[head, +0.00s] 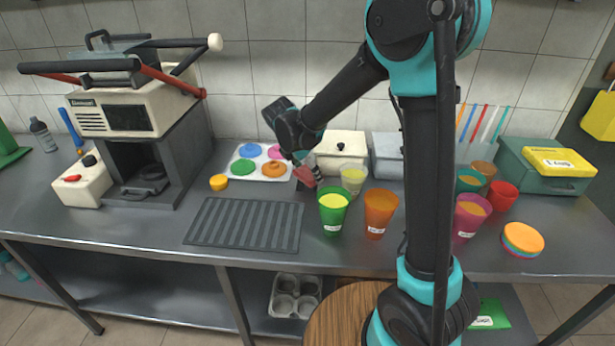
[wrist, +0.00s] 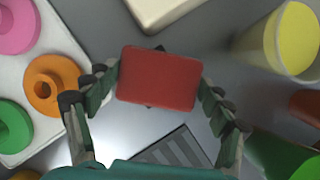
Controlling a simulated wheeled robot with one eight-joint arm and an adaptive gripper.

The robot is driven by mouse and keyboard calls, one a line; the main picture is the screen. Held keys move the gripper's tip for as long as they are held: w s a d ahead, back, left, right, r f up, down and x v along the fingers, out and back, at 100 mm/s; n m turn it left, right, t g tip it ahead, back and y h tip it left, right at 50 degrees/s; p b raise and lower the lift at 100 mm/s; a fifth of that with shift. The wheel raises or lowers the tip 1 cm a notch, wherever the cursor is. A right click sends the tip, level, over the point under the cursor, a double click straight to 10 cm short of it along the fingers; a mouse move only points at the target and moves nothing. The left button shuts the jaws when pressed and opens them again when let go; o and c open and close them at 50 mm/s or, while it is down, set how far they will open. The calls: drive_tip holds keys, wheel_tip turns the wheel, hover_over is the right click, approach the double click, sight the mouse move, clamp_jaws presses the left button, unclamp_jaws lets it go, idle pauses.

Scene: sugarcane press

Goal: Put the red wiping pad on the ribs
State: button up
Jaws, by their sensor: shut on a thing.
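The red wiping pad (wrist: 159,78) is held between the fingers of my gripper (wrist: 159,85), which is shut on it. In the head view the pad (head: 305,176) shows partly below my gripper (head: 303,164), above the counter behind the ribbed mat. The ribs are the dark grey ribbed mat (head: 245,224), lying flat on the counter and bare. A corner of the ribs (wrist: 172,153) shows at the bottom of the wrist view, below the pad.
A white tray with coloured rings (head: 238,171) lies left of my gripper. A green cup (head: 333,212), an orange cup (head: 379,214) and a pale yellow cup (head: 353,180) stand to its right. A cream box (head: 340,151) stands behind. A press (head: 135,120) stands at the left.

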drive_tip(key=shift+f, duration=1.05)
drive_tip(key=o, duration=1.2)
drive_tip(key=shift+f, duration=0.1)
drive_tip(key=v, duration=1.2)
drive_tip(key=shift+s, duration=0.1)
